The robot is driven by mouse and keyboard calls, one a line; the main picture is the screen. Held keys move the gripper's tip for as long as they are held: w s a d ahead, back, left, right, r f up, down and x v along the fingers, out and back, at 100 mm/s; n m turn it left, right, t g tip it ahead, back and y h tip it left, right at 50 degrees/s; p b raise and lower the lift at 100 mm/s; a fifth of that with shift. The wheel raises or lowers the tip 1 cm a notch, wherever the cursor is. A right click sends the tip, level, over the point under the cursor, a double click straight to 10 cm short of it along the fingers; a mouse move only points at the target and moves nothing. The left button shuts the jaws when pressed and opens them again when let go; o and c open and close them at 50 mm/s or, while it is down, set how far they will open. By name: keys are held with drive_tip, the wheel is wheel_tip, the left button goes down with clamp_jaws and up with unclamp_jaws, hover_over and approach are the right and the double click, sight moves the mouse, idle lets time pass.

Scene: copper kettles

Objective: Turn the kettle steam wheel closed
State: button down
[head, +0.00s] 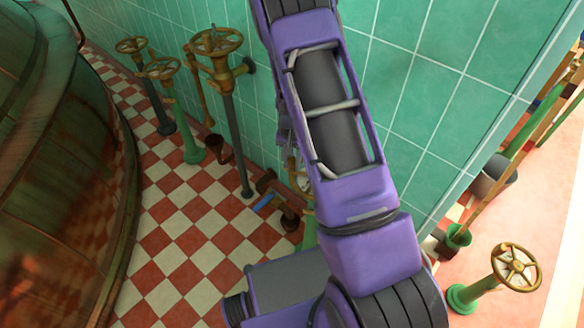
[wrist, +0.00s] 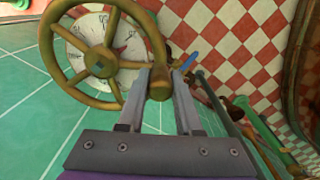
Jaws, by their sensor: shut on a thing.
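A brass spoked wheel (wrist: 100,62) fills the upper left of the wrist view, with a round white dial (wrist: 72,40) behind it. My gripper (wrist: 163,80) is at the wheel's right side. Its two fingers stand on either side of a brass knob (wrist: 160,88) at the rim and are shut on it. In the head view my purple arm hides my gripper and most of this wheel. Which of the wheels is the kettle steam wheel is not marked.
Other brass valve wheels (head: 216,41) stand on posts along the green tiled wall. A large copper kettle (head: 50,190) stands at left. Another wheel (head: 516,267) is at lower right. Checkered floor (head: 185,215) lies open between kettle and wall. A blue-handled object (head: 263,203) lies there.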

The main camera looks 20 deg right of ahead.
drive_tip(key=w+d+m, duration=0.1)
drive_tip(key=w+m, duration=0.1)
drive_tip(key=m, duration=0.1)
drive_tip(key=shift+w+d+m, duration=0.2)
drive_tip(key=shift+d+m, duration=0.1)
drive_tip(key=shift+d, duration=0.05)
drive_tip(key=shift+w+d+r+m, duration=0.1)
drive_tip(key=shift+w+d+m, duration=0.25)
drive_tip(key=shift+d+m, duration=0.35)
drive_tip(key=shift+w+d+m, duration=0.3)
drive_tip(key=shift+d+m, duration=0.05)
drive_tip(key=shift+m, duration=0.65)
drive_tip(key=c, duration=0.6)
unclamp_jaws()
drive_tip(key=shift+s, duration=0.1)
wheel_tip(320, 180, up, 17)
drive_tip(key=p, duration=0.2)
drive_tip(key=shift+r, duration=0.15)
